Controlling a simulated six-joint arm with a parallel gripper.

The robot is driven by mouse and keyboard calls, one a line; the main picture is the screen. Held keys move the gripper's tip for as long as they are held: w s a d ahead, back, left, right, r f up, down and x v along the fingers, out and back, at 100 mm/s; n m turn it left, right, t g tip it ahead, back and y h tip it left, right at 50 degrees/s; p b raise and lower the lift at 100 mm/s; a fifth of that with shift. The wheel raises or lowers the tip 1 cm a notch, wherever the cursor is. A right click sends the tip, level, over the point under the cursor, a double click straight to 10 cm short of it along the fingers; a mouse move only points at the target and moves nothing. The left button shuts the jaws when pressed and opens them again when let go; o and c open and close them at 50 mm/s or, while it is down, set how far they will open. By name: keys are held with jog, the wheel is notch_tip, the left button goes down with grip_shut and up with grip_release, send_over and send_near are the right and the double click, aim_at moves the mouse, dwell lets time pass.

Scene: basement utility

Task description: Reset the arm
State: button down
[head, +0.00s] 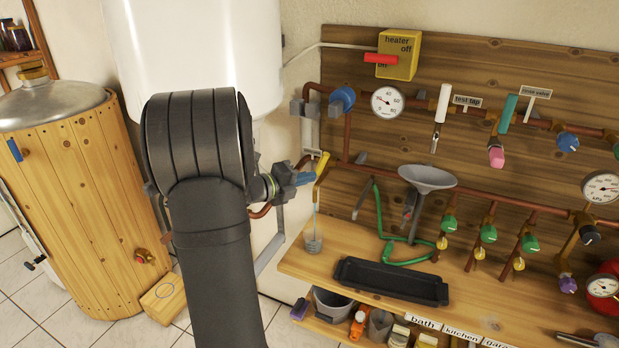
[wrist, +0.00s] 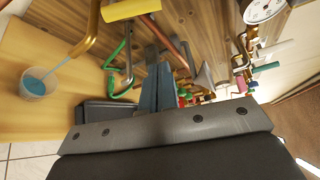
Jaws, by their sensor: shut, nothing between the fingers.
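My gripper (head: 306,178) is out at the end of my dark arm, just left of a yellow tap lever (head: 322,165). In the wrist view my gripper (wrist: 153,52) has its blue-grey fingers together with nothing between them. The yellow lever also shows at the top of the wrist view (wrist: 130,9). A thin blue stream runs from the brass spout into a clear cup (head: 313,242) on the bench. The cup, with blue liquid in it, also shows at the left of the wrist view (wrist: 35,84). I cannot tell whether the fingers touch the lever.
A white tank (head: 195,50) stands behind my arm. A wooden board (head: 510,75) carries copper pipes, gauges, valves and a yellow heater box (head: 397,55). A grey funnel (head: 427,178), green hose (head: 405,258) and black tray (head: 390,281) are right of the cup.

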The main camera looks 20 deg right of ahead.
jog(key=shift+d, duration=0.1)
jog(key=w+d+f+m+t+y, duration=0.4)
jog(key=d+f+m+y, duration=0.35)
jog(key=f+m, duration=0.2)
jog(key=shift+s+f+v, duration=0.1)
jog(key=shift+s+v, duration=0.1)
jog(key=shift+v, duration=0.95)
jog(key=shift+s+f+v, duration=0.15)
jog(key=shift+s+v, duration=0.05)
jog(key=shift+v, duration=0.95)
jog(key=shift+d, duration=0.2)
jog(key=shift+w+d+f, duration=0.2)
jog(key=shift+w+d, duration=0.7)
jog(key=shift+w+d+f, duration=0.15)
jog(key=shift+w+d, duration=0.7)
